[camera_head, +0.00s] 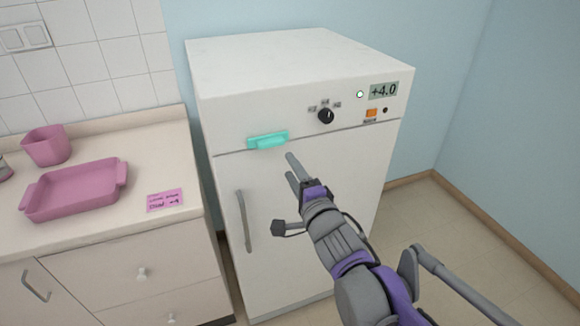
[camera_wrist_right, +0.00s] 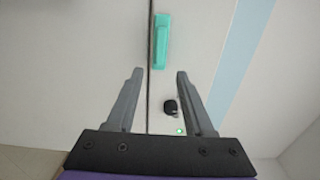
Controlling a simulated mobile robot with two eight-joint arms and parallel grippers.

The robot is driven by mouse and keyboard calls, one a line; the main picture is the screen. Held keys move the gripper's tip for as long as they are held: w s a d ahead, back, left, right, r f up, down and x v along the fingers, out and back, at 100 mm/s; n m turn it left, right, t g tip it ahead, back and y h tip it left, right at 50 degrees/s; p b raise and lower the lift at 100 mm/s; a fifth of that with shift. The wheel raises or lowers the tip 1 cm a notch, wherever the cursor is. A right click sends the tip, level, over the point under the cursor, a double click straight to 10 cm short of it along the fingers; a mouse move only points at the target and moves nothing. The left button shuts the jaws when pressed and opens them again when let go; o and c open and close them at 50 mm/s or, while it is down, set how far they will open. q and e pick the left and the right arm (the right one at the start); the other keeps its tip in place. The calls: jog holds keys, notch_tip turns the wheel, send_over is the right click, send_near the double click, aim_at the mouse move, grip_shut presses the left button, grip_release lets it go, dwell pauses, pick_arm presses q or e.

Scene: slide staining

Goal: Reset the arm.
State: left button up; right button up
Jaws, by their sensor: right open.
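My right gripper (camera_head: 291,168) is in front of the white fridge (camera_head: 300,60), pointing toward its upper front. In the right wrist view my right gripper (camera_wrist_right: 159,72) has its two fingers spread apart with nothing between them. A teal handle-like piece (camera_head: 268,140) sits on the fridge front near the seam below the control panel. It also shows in the right wrist view, where the teal piece (camera_wrist_right: 161,42) lies ahead of the fingertips, apart from them. My left gripper does not show.
The fridge has a black knob (camera_head: 326,116), an orange switch (camera_head: 371,113), a +4.0 display (camera_head: 384,91) and a grey door handle (camera_head: 243,221). On the left, a counter (camera_head: 150,237) holds a pink tray (camera_head: 75,190), a pink container (camera_head: 46,146) and a pink note (camera_head: 165,200). Floor at right is clear.

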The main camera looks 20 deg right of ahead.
dwell(0.3)
jog(key=s+f+n+g+p, duration=0.3)
jog(key=s+f+n+g, duration=0.3)
jog(key=s, duration=0.6)
jog(key=s+a+f+n+g+p, duration=0.1)
jog(key=s+f+n+g+p, duration=0.3)
jog(key=s+f+n, duration=0.7)
jog(key=s+g, duration=0.1)
jog(key=g, duration=0.1)
jog(key=shift+s+f+n+g+h, duration=0.15)
jog(key=shift+f+n+g+h, duration=0.15)
jog(key=shift+n, duration=0.1)
jog(key=shift+c, duration=0.2)
